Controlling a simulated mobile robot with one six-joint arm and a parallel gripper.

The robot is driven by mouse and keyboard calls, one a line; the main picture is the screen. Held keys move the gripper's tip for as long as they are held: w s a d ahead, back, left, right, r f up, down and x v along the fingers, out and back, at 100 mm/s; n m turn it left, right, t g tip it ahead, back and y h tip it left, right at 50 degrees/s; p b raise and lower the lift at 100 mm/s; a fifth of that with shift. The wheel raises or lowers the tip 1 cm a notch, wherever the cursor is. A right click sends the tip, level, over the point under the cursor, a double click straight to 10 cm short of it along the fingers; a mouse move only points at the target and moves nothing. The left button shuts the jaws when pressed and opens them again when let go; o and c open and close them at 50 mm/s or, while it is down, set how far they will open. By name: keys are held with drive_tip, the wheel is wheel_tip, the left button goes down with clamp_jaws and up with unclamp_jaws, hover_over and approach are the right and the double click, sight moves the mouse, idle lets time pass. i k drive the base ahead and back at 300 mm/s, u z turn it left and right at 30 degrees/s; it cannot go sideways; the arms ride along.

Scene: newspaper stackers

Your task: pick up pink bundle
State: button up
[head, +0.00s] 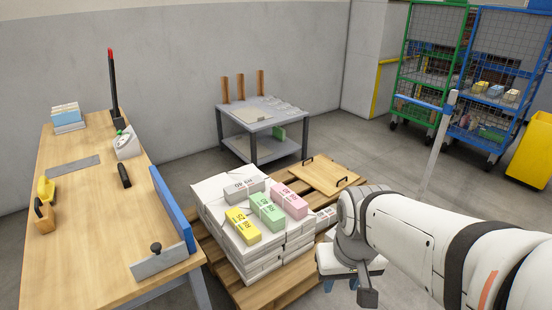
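The pink bundle (290,205) lies flat on top of the white stack at its back right. A green bundle (268,212) lies close beside it on the left, and a yellow bundle (243,227) lies at the front left. My gripper (341,287) hangs at the right end of the pallet, to the right of and nearer than the pink bundle, apart from it. Its small dark fingers point down, and I see nothing held. The view is too small and partly blocked by my arm to tell how wide they stand.
The white stack (250,256) stands on a wooden pallet (290,290), with a grey bundle (245,189) also on top. A wooden board with handles (323,175) lies behind. A workbench (85,230) stands left, a low grey table (262,116) behind, and cage trolleys (490,75) back right.

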sight(296, 207)
drive_tip(key=i, duration=0.75)
drive_tip(key=u, duration=0.1)
drive_tip(key=k, duration=0.75)
drive_tip(key=z, duration=0.75)
drive_tip(key=k, duration=1.1)
drive_tip(key=z, duration=0.8)
drive_tip(key=i, duration=1.65)
drive_tip(key=u, duration=1.35)
drive_tip(key=i, duration=1.25)
drive_tip(key=u, duration=0.85)
